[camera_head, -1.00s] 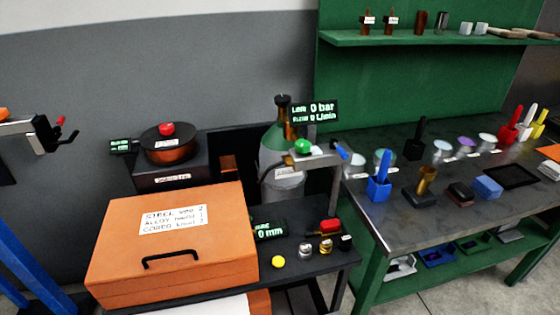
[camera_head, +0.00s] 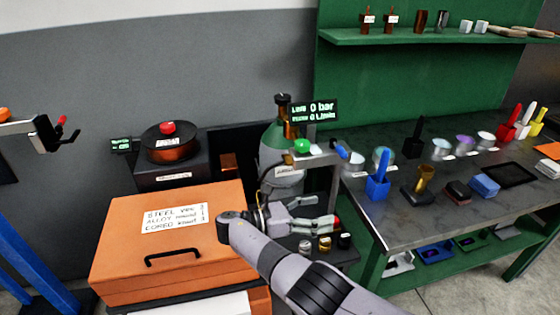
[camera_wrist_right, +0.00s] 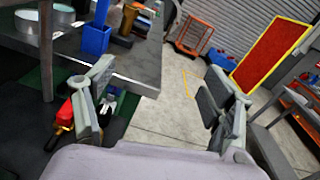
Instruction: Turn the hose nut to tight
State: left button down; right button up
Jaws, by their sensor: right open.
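I cannot pick out the hose nut for certain. The green gas cylinder (camera_head: 272,142) stands upright behind the black bench, with a display (camera_head: 313,111) reading 0 bar and 0 L/min above it. Beside it, a grey bracket (camera_head: 322,157) carries a green knob (camera_head: 302,146) and a blue part (camera_head: 341,152). My right gripper (camera_head: 315,212) is open and empty below the bracket, in front of the cylinder's lower part. In the wrist view its spread fingers (camera_wrist_right: 158,98) have nothing between them. A red-topped brass fitting (camera_wrist_right: 65,114) shows beside the left finger there. My left gripper is not in view.
An orange case (camera_head: 120,262) fills the bench's left side. Small metal knobs (camera_head: 325,244) sit close below my right gripper. A grey-topped green worktable (camera_head: 440,215) with cups and tools stands to the right. A red-knobbed round unit (camera_head: 168,147) stands behind the case.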

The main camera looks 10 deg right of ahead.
aim_at(288, 158)
jog(key=i+j, duration=0.2)
jog(key=j, duration=0.2)
jog(key=i+j, duration=0.45)
jog(key=j, duration=0.3)
